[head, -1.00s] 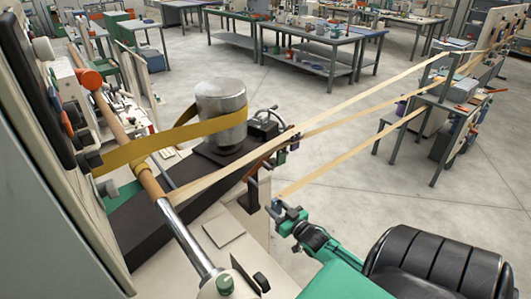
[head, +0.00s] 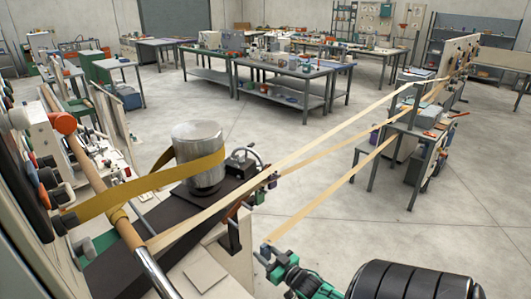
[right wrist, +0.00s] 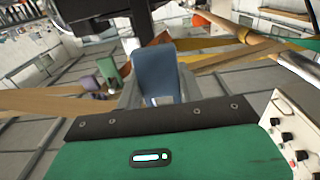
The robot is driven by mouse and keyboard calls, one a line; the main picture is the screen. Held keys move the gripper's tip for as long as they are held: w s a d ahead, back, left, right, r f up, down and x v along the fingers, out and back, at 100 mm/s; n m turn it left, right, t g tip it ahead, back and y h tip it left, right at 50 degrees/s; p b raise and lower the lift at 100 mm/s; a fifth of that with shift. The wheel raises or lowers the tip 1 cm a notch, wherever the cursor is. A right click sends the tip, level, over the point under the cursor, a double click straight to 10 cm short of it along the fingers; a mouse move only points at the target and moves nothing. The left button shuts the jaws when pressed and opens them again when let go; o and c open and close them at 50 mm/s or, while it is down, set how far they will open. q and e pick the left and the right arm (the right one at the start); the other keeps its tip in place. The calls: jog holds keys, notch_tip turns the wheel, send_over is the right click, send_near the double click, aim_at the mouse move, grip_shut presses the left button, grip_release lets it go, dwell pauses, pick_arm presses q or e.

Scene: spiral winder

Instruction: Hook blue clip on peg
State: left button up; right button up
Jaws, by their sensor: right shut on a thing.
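The blue clip (right wrist: 157,76) sits between my right gripper's jaws in the right wrist view. In the head view the clip (head: 266,249) is small, at the lower end of a pale strip (head: 330,195) that runs up to the right. My right gripper (head: 271,257) is shut on it, in free air to the right of the black post (head: 233,233). A green clip (right wrist: 106,68) and a purple clip (right wrist: 88,84) show beyond it in the wrist view. I cannot make out the peg for certain. My left gripper is not in view.
A metal cylinder (head: 198,145) with a yellow band (head: 135,187) stands on a dark bed beside a long roller (head: 95,180). Two more pale strips cross above my right gripper toward the right-hand stand (head: 415,140).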

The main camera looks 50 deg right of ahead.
aim_at(267, 254)
jog(key=shift+s+a+r+p, duration=0.15)
jog(key=shift+s+p, duration=0.35)
jog(key=shift+s, duration=0.75)
jog(key=shift+s+a+f+p, duration=0.1)
jog(key=shift+s+p, duration=0.4)
jog(key=shift+s, duration=0.7)
jog(key=shift+s+a+p, duration=0.2)
jog(key=shift+s+p, duration=0.3)
jog(key=shift+s, duration=1.3)
